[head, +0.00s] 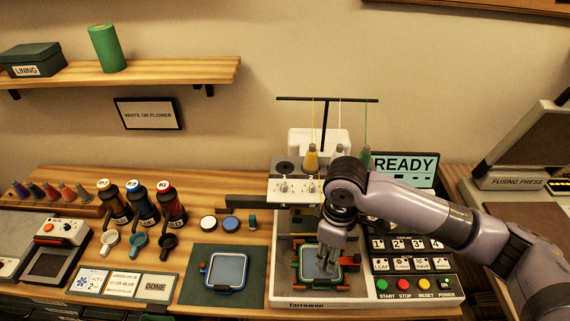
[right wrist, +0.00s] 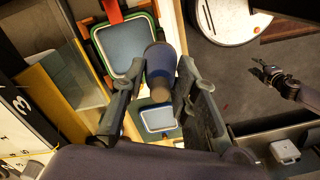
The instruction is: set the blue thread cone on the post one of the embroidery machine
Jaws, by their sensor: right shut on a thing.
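My right gripper (head: 330,262) is over the green-framed hoop (head: 305,265) of the embroidery machine (head: 283,290). In the right wrist view, my right gripper (right wrist: 162,105) is shut on a dark blue cone with a brown tip, the blue thread cone (right wrist: 160,62). The cone is hidden in the head view. On top of the machine stand a yellow cone (head: 311,158) and a green cone (head: 365,158), with threads rising to a bar; a dark round holder (head: 285,167) at the left looks empty. My left gripper (right wrist: 285,85) shows small in the right wrist view; its jaws are unclear.
Several dark bottles (head: 142,207) and small cups (head: 138,241) stand left of the machine. A blue hoop (head: 227,271) lies on a dark mat (head: 190,293). The thread bar (head: 327,99) rises above the machine. A READY screen (head: 405,164) and fusing press (head: 520,150) are at the right.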

